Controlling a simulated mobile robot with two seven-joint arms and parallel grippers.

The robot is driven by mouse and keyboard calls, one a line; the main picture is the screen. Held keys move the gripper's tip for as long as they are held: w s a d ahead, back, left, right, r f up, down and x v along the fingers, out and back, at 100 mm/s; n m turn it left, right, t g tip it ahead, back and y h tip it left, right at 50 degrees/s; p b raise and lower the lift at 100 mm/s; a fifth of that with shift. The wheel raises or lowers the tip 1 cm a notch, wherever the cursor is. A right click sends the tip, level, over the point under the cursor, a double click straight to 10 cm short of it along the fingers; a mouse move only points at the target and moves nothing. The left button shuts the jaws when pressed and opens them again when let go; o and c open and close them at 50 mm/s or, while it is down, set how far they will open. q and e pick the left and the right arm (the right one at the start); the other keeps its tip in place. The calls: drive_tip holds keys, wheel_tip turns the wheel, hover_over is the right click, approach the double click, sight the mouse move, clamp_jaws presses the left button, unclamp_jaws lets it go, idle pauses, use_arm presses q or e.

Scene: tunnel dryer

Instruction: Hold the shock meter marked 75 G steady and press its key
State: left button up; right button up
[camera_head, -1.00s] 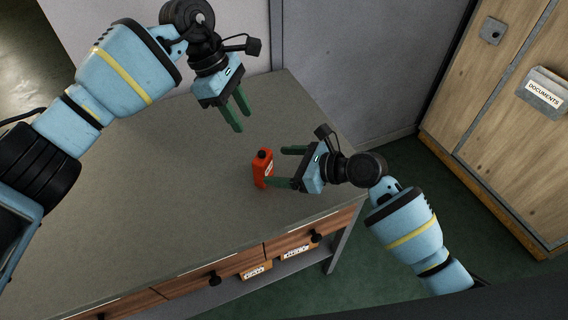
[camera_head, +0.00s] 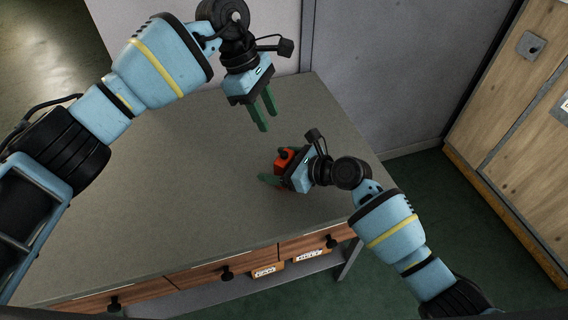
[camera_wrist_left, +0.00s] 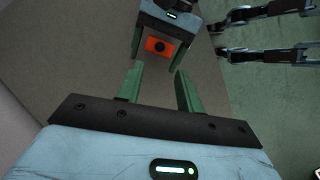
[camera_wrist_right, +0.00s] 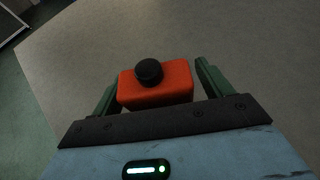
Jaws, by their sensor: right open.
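The shock meter is a small orange-red box (camera_head: 284,158) with a round black key (camera_wrist_right: 149,71) on top. It stands on the table near the right end; its marking is hidden. My right gripper (camera_wrist_right: 152,84) is open, with its green fingers on either side of the meter and a gap showing at the right finger. In the left wrist view the meter (camera_wrist_left: 159,46) also shows between the right gripper's fingers. My left gripper (camera_head: 266,108) is open and empty above the table, behind the meter in the head view.
The grey table (camera_head: 150,215) is otherwise clear. Its front has wooden drawers (camera_head: 205,275) with black knobs, and labelled boxes sit below. A grey wall stands behind, and a wooden cabinet (camera_head: 510,130) stands at the right across a green floor.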

use_arm(q)
drive_tip(key=shift+c, duration=0.2)
use_arm(e)
drive_tip(key=c, duration=1.1)
use_arm(q)
clamp_jaws()
idle(0.8)
